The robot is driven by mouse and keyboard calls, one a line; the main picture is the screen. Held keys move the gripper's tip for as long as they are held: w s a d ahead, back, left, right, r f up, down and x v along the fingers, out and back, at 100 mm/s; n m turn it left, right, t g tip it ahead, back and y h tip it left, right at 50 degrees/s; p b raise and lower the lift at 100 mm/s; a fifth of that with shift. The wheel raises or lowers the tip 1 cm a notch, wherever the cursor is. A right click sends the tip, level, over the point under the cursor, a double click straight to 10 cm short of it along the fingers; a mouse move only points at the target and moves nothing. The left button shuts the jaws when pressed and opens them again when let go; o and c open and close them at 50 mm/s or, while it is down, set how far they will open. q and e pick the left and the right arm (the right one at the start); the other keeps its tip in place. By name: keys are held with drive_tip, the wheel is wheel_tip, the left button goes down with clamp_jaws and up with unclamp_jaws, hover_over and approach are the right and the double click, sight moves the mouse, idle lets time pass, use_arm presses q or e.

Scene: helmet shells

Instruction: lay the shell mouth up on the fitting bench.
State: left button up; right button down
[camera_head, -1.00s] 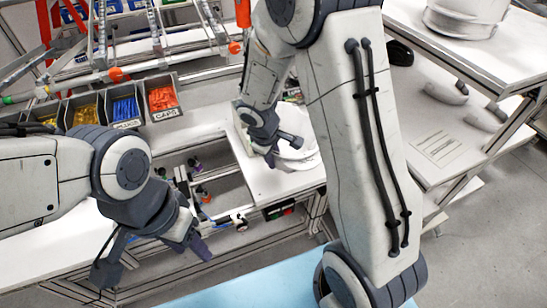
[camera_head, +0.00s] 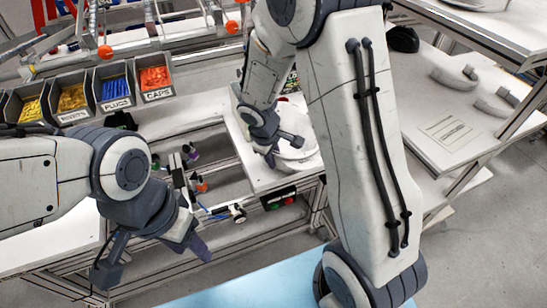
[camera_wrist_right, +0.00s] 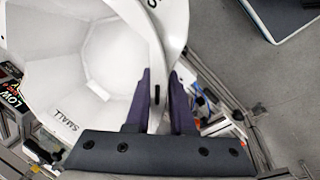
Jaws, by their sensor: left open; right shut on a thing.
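The white helmet shell (camera_head: 303,152) is in my right gripper, over the white bench top (camera_head: 252,170) in the head view, partly hidden by my right arm. I cannot tell whether it touches the bench. In the right wrist view the hollow inside of the shell (camera_wrist_right: 95,60) faces the camera, with "SMALL" lettered near its rim. My right gripper (camera_wrist_right: 160,100) is shut on the shell's rim, one finger each side; it also shows in the head view (camera_head: 285,147). My left gripper (camera_head: 152,262) is open and empty, left of the bench and apart from the shell.
A black button box (camera_head: 278,198) sits on the bench's front edge. Bins of orange caps (camera_head: 154,77) and blue plugs (camera_head: 115,88) stand at back left. A rack with small fittings (camera_head: 190,180) lies left of the bench. A shelf unit (camera_head: 450,110) stands right; grey floor (camera_head: 470,250) is clear.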

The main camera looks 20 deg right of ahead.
drive_tip(key=c, duration=0.7)
unclamp_jaws()
drive_tip(key=v, duration=1)
drive_tip(key=shift+a+r, duration=0.1)
drive_tip(key=shift+r, duration=0.15)
